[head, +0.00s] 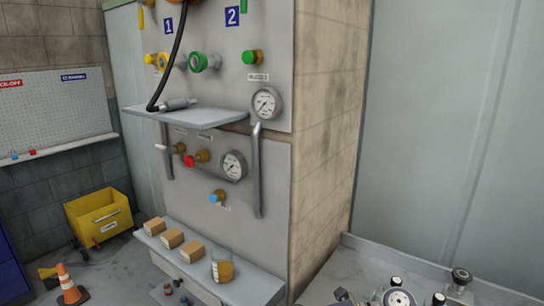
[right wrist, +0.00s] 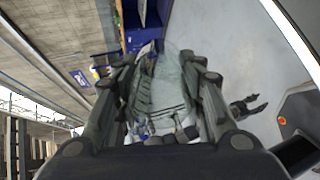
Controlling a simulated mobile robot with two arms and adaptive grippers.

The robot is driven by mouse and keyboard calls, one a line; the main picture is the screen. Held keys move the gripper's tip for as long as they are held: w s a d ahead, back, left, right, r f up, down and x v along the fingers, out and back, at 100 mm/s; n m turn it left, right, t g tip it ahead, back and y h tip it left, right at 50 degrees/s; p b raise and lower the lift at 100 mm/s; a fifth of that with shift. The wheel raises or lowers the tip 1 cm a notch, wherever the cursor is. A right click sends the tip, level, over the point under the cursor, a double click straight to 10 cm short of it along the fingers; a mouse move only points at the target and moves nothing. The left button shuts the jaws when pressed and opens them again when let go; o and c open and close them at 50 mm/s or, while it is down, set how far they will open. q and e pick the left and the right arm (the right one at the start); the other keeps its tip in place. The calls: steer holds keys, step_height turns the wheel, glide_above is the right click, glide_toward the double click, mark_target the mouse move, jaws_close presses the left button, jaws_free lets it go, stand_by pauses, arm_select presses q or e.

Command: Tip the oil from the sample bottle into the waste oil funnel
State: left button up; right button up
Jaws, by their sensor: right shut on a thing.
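In the right wrist view my right gripper (right wrist: 165,75) is shut on a clear, see-through thing (right wrist: 168,90) that looks like the sample bottle. Its outline is hard to make out, and I cannot tell how much oil is in it or how far it tilts. My right gripper does not show clearly in the head view. A small dark forked shape (right wrist: 248,105) at the right of the wrist view looks like my left gripper; its opening is unclear. I cannot make out the waste oil funnel in either view.
A jar of amber liquid (head: 222,268) and several small cardboard boxes (head: 192,250) stand on the low ledge (head: 245,284). Above are a small shelf (head: 200,117), gauges (head: 266,103) and valves. A yellow bin (head: 98,214) and an orange cone (head: 67,283) stand left.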

steer(key=w+d+f+m+t, duration=0.2)
steer(key=d+f+t, duration=0.1)
steer(key=d, duration=1)
steer(key=shift+w+a+r+m+t+h, duration=2.5)
steer(key=shift+r+m+t, duration=1.65)
steer(key=shift+r, duration=0.75)
steer(key=s+d+f+m+t+h, duration=0.2)
steer(key=s+d+m+h, duration=0.35)
steer(key=d, duration=0.25)
steer(key=s+d+f+m+t+h, duration=0.2)
steer(key=s+d+m+h, duration=0.2)
steer(key=d+h, duration=0.3)
steer(key=a+r+n+y, duration=0.1)
steer(key=a+r+y, duration=0.2)
steer(key=a, duration=1.6)
arm_select(q)
step_height(320, 180, down, 10)
steer(key=b, duration=1)
steer(key=shift+s+a, duration=0.25)
steer(key=shift+s, duration=0.05)
arm_select(e)
step_height(320, 180, down, 10)
steer(key=shift+s, duration=0.4)
